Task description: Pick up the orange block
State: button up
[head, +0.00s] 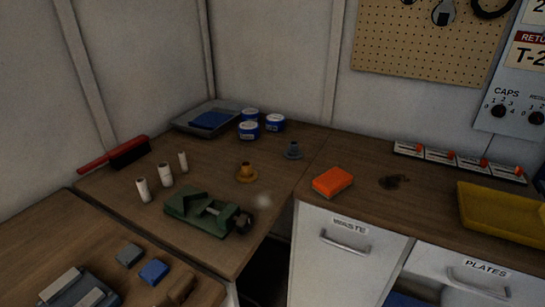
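The orange block (332,181) lies flat on the brown counter, close to its front edge, above the drawer labelled WASTE (345,247). Nothing covers it and nothing touches it from the sides. My gripper is not in the head view, so its position and state do not show.
A dark stain (393,182) lies right of the block. Counter around the block is clear.

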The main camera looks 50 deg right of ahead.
aim_at(333, 182)
jog(key=z, duration=1.1)
